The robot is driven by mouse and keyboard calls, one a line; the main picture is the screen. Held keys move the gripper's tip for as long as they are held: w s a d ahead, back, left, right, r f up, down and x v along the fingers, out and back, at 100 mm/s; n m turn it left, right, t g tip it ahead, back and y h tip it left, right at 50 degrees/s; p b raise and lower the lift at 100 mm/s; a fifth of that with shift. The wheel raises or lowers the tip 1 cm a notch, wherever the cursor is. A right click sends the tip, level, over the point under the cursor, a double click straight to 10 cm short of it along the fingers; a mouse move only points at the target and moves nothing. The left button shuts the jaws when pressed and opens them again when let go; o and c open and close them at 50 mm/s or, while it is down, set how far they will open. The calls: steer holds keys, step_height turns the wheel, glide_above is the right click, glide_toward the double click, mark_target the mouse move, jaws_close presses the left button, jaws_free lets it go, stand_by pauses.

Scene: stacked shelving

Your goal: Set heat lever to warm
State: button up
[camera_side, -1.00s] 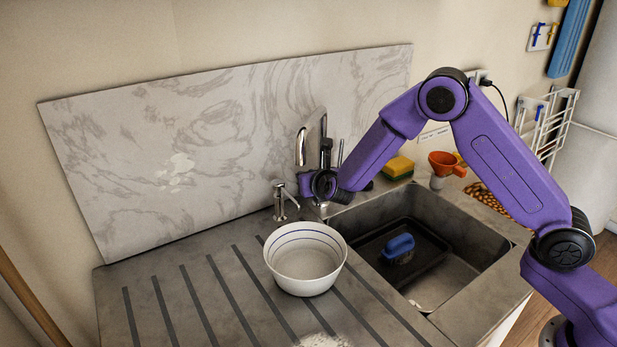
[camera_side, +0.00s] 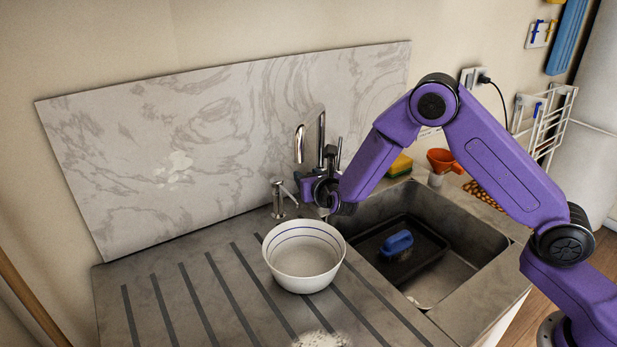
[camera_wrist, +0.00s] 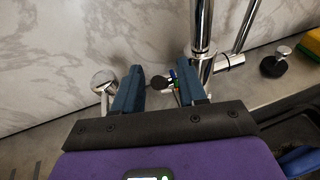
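The chrome tap (camera_side: 321,135) stands behind the sink; its column also shows in the wrist view (camera_wrist: 202,30).
A soap dispenser (camera_side: 281,200) stands just left of the gripper. A white bowl (camera_side: 304,262) sits on the ribbed drainboard. The sink (camera_side: 455,270) holds a dark tray with a blue brush (camera_side: 397,243).

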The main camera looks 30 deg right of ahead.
steer(key=shift+s, duration=0.1)
steer(key=v, duration=1.7)
steer(key=shift+s, duration=0.15)
steer(key=shift+g+y, duration=0.3)
steer(key=shift+g, duration=0.3)
steer(key=x, duration=0.5)
steer(key=r+x, duration=0.1)
steer(key=x, duration=0.5)
steer(key=r+x, duration=0.1)
steer(key=x, duration=0.5)
steer(key=shift+w+d, duration=0.25)
steer(key=shift+w, duration=0.2)
